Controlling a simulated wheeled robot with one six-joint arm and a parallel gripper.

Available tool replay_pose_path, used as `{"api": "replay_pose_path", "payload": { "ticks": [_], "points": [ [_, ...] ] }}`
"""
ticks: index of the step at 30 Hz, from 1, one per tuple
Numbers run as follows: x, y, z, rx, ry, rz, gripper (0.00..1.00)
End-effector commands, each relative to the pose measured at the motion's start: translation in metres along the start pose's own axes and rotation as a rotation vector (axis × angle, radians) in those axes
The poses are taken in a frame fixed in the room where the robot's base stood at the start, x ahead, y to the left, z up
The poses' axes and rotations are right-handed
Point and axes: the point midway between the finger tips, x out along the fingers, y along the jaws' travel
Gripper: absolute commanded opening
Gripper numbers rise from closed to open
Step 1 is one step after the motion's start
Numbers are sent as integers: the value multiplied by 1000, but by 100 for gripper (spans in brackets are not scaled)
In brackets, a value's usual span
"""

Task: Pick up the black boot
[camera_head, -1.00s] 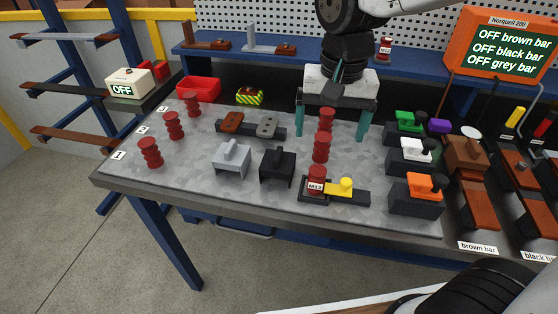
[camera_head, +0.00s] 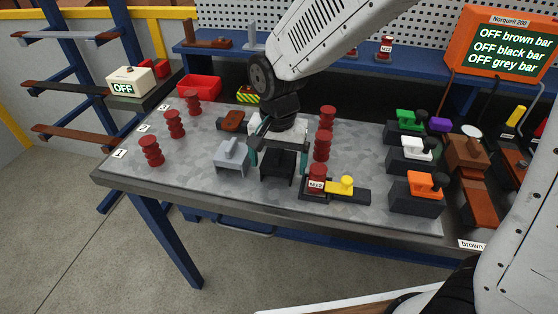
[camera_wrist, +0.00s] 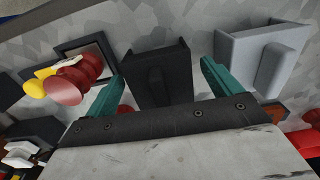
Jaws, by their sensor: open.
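The black boot (camera_head: 277,168) stands on the grey table top, partly hidden behind my gripper in the head view. My gripper (camera_head: 277,160) is open above the boot. In the wrist view my gripper (camera_wrist: 162,82) has one finger on each side of the boot, with a gap visible at least on the right. I cannot tell whether the fingertips reach down beside it.
A grey boot (camera_head: 232,160) stands close on the left; it also shows in the wrist view (camera_wrist: 262,55). A red M12 insulator (camera_head: 316,180) with a yellow-knobbed part (camera_head: 346,186) stands on the right. More red insulators (camera_head: 322,145) stand behind it. The table's front strip is clear.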

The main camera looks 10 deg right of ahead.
Motion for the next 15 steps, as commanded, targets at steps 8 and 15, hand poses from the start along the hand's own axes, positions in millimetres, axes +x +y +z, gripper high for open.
{"api": "replay_pose_path", "payload": {
  "ticks": [8, 15],
  "points": [
    [4, 0, 0, -1, 0, 0, 90],
    [4, 0, 0, -1, 0, 0, 42]
  ]
}}
